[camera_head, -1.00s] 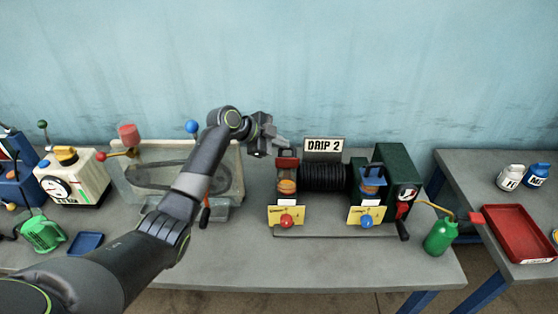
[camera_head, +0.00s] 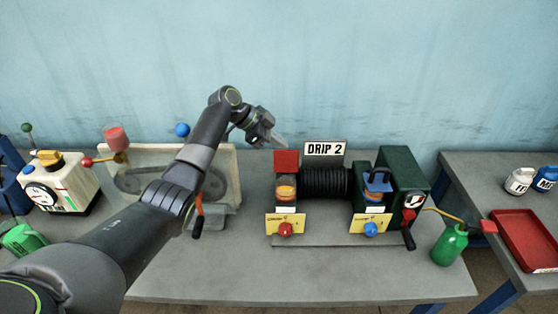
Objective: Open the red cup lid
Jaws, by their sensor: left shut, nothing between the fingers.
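The red cup lid (camera_head: 286,161) stands raised on the left cup (camera_head: 286,190), its flat red face turned toward me. The cup is a clear glass with amber oil in it, at the left end of the machine marked DRIP 2. My left gripper (camera_head: 281,142) is shut and empty. It is just above and left of the raised lid in the picture; I cannot tell whether it touches it. The blue cup lid (camera_head: 377,180) at the right end is down on its cup. My right gripper is out of view.
The DRIP 2 sign (camera_head: 325,149) stands behind the black coil (camera_head: 325,180). A green oil can (camera_head: 449,246) is at the bench's right end. A red tray (camera_head: 527,240) lies on the right-hand bench. The front of the grey bench (camera_head: 300,280) is clear.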

